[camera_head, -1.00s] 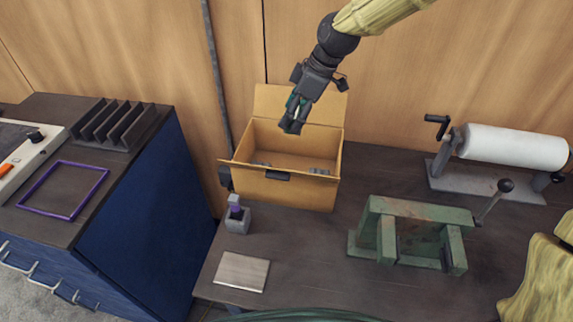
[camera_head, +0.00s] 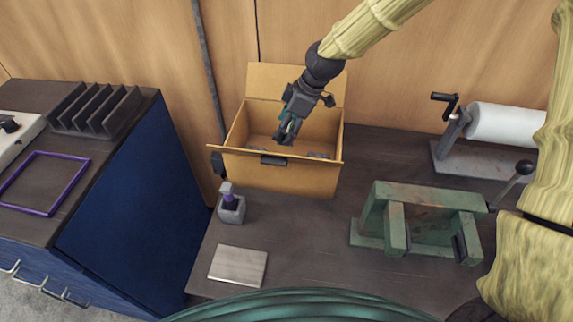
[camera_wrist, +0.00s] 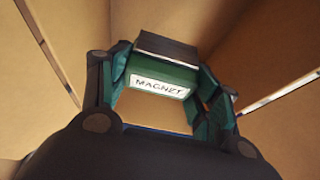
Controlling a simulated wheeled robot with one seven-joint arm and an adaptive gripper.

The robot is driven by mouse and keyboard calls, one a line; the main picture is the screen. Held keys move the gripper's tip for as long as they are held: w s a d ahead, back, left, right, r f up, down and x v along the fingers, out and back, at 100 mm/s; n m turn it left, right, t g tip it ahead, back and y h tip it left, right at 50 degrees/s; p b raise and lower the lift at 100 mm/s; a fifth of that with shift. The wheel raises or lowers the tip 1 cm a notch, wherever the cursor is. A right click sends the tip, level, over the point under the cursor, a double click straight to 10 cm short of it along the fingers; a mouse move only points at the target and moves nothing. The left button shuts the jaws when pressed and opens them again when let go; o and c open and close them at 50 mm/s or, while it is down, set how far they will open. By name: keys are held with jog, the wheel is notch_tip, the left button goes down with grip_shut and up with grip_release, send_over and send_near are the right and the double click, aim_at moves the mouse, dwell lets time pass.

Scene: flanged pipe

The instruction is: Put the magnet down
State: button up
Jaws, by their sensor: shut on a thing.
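The magnet (camera_wrist: 158,84) is a green block with a white label reading MAGNET and a dark grey end. In the wrist view it sits between the fingers of my gripper (camera_wrist: 160,92), which is shut on it. In the head view my gripper (camera_head: 285,133) points down into the open cardboard box (camera_head: 270,175), near its front wall. The magnet cannot be made out clearly in the head view. The wrist view shows brown cardboard walls around the gripper. Whether the magnet touches the box floor cannot be told.
Small grey items (camera_head: 320,156) lie in the box at right. A green clamp fixture (camera_head: 420,220) and a white roll on a stand (camera_head: 505,124) are at right.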

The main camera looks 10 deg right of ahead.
jog(key=shift+s+f+p, duration=0.3)
jog(key=shift+s+f, duration=0.15)
jog(key=shift+f, duration=0.15)
jog(key=f, duration=0.2)
jog(key=f+p, duration=0.1)
jog(key=shift+w+a+f, duration=0.1)
jog(key=shift+w+f, duration=0.15)
jog(key=shift+f, duration=0.05)
jog(key=shift+s+f, duration=0.2)
jog(key=shift+f, duration=0.45)
jog(key=shift+w+f+p, duration=0.1)
jog(key=shift+f+p, duration=0.55)
jog(key=shift+f, duration=1.15)
jog(key=shift+f, duration=0.15)
jog(key=o, duration=1.3)
jog(key=shift+b+v, duration=1.75)
jog(key=shift+v, duration=4.35)
